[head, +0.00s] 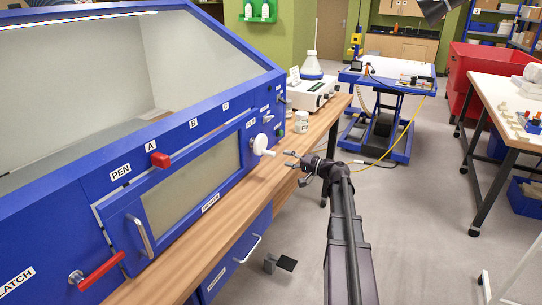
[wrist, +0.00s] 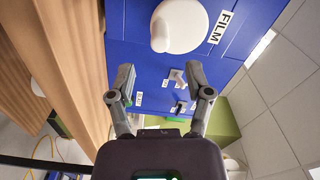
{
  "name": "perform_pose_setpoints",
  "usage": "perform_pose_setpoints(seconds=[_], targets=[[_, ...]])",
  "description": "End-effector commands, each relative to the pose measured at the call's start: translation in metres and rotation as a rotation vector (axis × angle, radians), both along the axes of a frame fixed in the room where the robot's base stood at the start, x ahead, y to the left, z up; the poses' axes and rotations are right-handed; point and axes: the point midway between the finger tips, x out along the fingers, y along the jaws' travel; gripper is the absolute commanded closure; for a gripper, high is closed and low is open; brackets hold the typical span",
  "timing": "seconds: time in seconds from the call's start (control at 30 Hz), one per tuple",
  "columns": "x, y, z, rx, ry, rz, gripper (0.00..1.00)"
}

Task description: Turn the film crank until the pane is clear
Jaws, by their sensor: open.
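The film crank (head: 260,144) is a white disc with a knob, on the front of the blue cabinet at its right end. In the wrist view the crank (wrist: 185,24) is at the top, beside a label reading FILM (wrist: 221,27); its knob is toward the disc's left side. The pane (head: 188,187) is a framed window in the cabinet front and looks dull grey-beige. My gripper (head: 287,159) is open and empty, to the right of the crank and apart from it. In the wrist view my gripper's spread fingers (wrist: 159,75) lie below the crank.
A red-handled latch (head: 98,270) and a red knob (head: 160,160) stick out of the cabinet front. A wooden bench (head: 226,207) runs beneath, with a mug (head: 301,122) and a white device (head: 314,94). A blue lift table (head: 388,84) stands behind. Floor right of my arm is open.

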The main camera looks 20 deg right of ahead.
Motion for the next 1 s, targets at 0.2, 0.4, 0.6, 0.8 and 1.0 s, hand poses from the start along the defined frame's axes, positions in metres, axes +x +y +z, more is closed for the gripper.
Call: perform_pose_setpoints(seconds=[0.2,0.4,0.6,0.8,1.0], targets=[[-0.011,-0.009,0.000,-0.202,-0.158,-0.001,0.34],[-0.023,-0.019,0.000,-0.424,-0.330,-0.001,0.34],[-0.035,-0.028,0.000,-0.644,-0.502,-0.001,0.34],[-0.047,-0.037,0.001,-0.863,-0.674,0.000,0.34],[-0.056,-0.043,0.001,-1.034,-0.807,0.000,0.34]])
